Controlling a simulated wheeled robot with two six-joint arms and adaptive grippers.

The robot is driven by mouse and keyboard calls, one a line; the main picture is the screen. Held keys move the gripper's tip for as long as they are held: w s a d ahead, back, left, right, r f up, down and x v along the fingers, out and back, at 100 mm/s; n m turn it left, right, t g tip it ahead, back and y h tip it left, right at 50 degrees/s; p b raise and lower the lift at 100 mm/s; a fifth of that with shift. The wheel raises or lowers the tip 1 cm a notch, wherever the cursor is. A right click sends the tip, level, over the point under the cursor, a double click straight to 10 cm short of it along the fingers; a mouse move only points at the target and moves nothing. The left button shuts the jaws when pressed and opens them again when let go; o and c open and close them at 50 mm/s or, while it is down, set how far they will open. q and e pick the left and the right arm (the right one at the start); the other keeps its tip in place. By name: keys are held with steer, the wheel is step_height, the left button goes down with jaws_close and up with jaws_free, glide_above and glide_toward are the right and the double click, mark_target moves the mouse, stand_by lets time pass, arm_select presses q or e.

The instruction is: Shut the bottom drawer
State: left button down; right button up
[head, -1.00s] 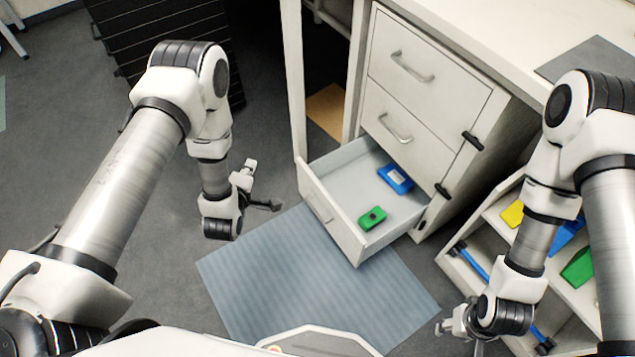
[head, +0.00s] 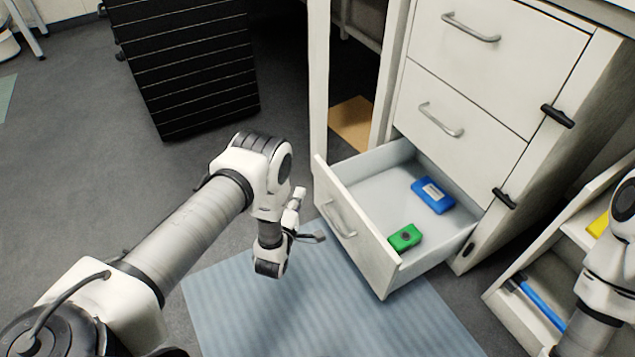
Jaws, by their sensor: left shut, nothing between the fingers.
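The bottom drawer (head: 352,238) of the white cabinet (head: 470,70) is pulled well out. Its grey handle (head: 340,219) is on the front panel, facing my left side. Inside the drawer lie a blue device (head: 433,195) with a pale label and a green device (head: 405,238) with a dark knob. My left gripper (head: 312,234) is shut and empty, just left of the drawer front and handle; I cannot tell whether it touches them. My right arm shows at the right edge, but its gripper is out of view.
A blue-grey mat (head: 330,310) lies on the floor below the drawer. A black slatted unit (head: 195,75) stands at the back left. An open white shelf (head: 520,312) with a blue item (head: 540,302) stands at the right. Two upper drawers (head: 465,95) are shut.

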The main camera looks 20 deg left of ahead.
mark_target(321, 168)
arm_select(q)
steer(key=w+b, duration=0.1)
steer(key=w, duration=0.1)
steer(key=w+b, duration=0.1)
steer(key=w, duration=0.2)
steer(key=w+d+b, duration=0.1)
steer(key=w, duration=0.2)
steer(key=shift+d+f+b, duration=0.1)
steer(key=shift+f+b, duration=0.1)
steer(key=shift+b, duration=0.15)
steer(key=shift+w+d+r, duration=0.2)
steer(key=shift+w+d, duration=0.1)
steer(key=shift+w, duration=0.05)
arm_select(e)
step_height(321, 168, down, 5)
steer(key=shift+r, duration=0.1)
arm_select(q)
steer(key=shift+w+d, duration=0.1)
